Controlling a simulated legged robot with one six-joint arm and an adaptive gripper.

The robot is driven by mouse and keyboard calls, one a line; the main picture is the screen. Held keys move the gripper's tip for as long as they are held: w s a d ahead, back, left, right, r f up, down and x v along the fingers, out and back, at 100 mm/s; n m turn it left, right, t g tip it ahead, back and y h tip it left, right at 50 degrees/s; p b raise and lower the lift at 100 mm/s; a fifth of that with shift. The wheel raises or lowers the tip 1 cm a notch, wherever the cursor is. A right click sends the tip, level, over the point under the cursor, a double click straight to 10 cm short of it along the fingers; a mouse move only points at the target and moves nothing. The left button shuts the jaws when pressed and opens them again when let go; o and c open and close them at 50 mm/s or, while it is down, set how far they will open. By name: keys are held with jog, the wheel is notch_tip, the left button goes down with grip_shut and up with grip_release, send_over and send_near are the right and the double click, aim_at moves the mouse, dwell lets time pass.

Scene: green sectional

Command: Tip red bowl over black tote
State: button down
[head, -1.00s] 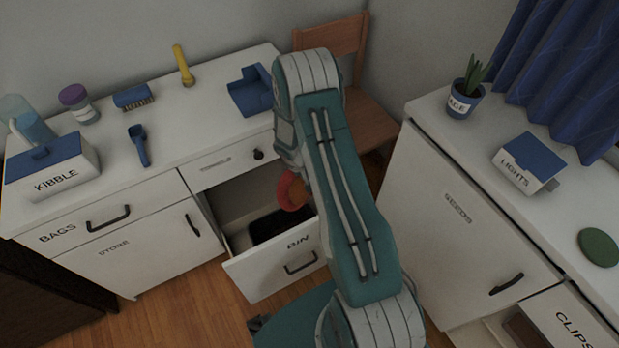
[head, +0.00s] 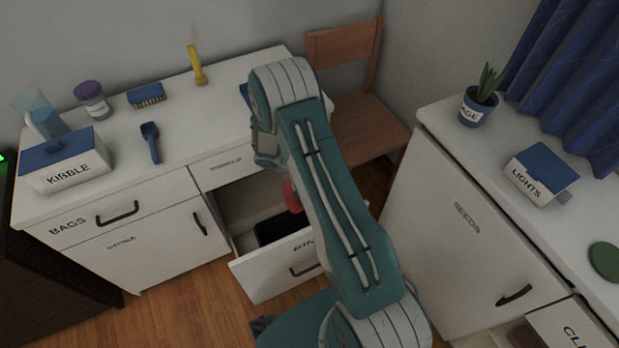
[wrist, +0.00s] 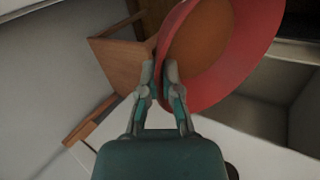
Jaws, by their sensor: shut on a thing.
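The red bowl (wrist: 225,85) is held at its rim by my gripper (wrist: 159,75), which is shut on it. In the wrist view its orange-brown inside faces the camera; I cannot tell whether anything lies in it. In the head view only a small red part of the bowl (head: 292,196) shows beside my arm, above the open drawer; my gripper is hidden there. The black tote (head: 272,231) sits inside the open drawer, partly hidden by the drawer front and my arm.
The open drawer marked BIN (head: 262,274) juts from the white counter. A wooden chair (head: 365,120) stands behind my arm. A kibble box (head: 62,165), blue scoop (head: 151,142), brush (head: 146,95) and yellow flashlight (head: 196,65) stand on the counter. A SEEDS cabinet (head: 465,225) is at right.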

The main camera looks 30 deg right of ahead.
jog(key=shift+w+a+r+g+h, duration=0.6)
jog(key=shift+a+r+h, duration=0.5)
jog(key=shift+a+h, duration=3.3)
jog(key=d+f+y, duration=0.1)
jog(key=d+y, duration=0.2)
jog(key=s+d+f+t+y, duration=0.1)
jog(key=d+y, duration=0.3)
jog(key=d+f+y, duration=0.2)
jog(key=d+y, duration=0.1)
jog(key=d, duration=0.1)
jog(key=shift+s+d+t+y, duration=0.1)
jog(key=shift+s+t+y, duration=0.2)
jog(key=shift+s+y, duration=0.1)
jog(key=d+f+t+y, duration=0.1)
jog(key=d+f+y, duration=0.3)
jog(key=f+y, duration=0.5)
jog(key=shift+s+f+y, duration=0.15)
jog(key=shift+f+y, duration=0.25)
